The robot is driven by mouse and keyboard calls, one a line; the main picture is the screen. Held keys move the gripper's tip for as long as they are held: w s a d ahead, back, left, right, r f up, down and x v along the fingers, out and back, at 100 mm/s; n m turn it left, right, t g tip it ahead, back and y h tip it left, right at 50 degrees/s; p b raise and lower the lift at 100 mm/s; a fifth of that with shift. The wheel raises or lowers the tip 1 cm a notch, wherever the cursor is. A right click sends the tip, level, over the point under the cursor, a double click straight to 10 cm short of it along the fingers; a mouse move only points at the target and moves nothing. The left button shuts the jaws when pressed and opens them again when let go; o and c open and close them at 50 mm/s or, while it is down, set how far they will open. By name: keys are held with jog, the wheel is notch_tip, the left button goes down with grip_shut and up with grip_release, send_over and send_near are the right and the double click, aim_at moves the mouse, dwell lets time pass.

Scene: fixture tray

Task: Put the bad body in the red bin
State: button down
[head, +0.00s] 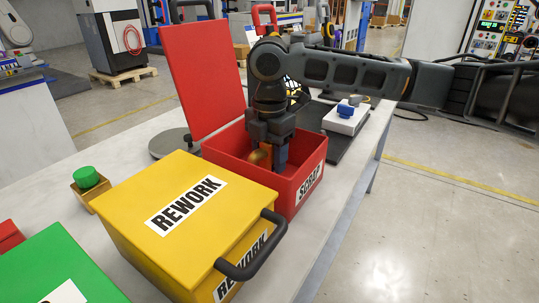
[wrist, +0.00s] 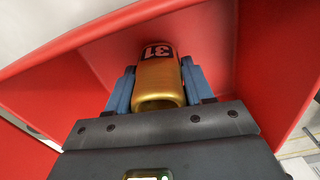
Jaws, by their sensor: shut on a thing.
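The red bin (head: 313,165), labelled SCRAP, stands open on the table with its red lid (head: 203,80) raised. My gripper (head: 268,155) points down into the bin. It is shut on a brass-coloured body (head: 258,157). In the wrist view the gold body (wrist: 160,85) sits between the blue fingers of my gripper (wrist: 158,88), with a label reading 31 at its far end. Red bin walls (wrist: 90,55) surround it there. I cannot tell whether the body touches the bin floor.
A closed yellow REWORK bin (head: 185,215) with a black handle stands directly in front of the red bin. A green bin (head: 60,265) is at the lower left. A green button (head: 86,177) is at left. A white fixture with a blue part (head: 346,112) lies behind on a dark mat.

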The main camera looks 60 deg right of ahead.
jog(key=shift+f+b, duration=0.3)
jog(key=shift+f, duration=0.25)
jog(key=shift+c, duration=1.8)
grip_release()
jog(key=shift+o, duration=0.4)
jog(key=shift+f, duration=0.1)
jog(key=shift+o, duration=1.2)
notch_tip(320, 180, up, 13)
jog(key=p, duration=1.1)
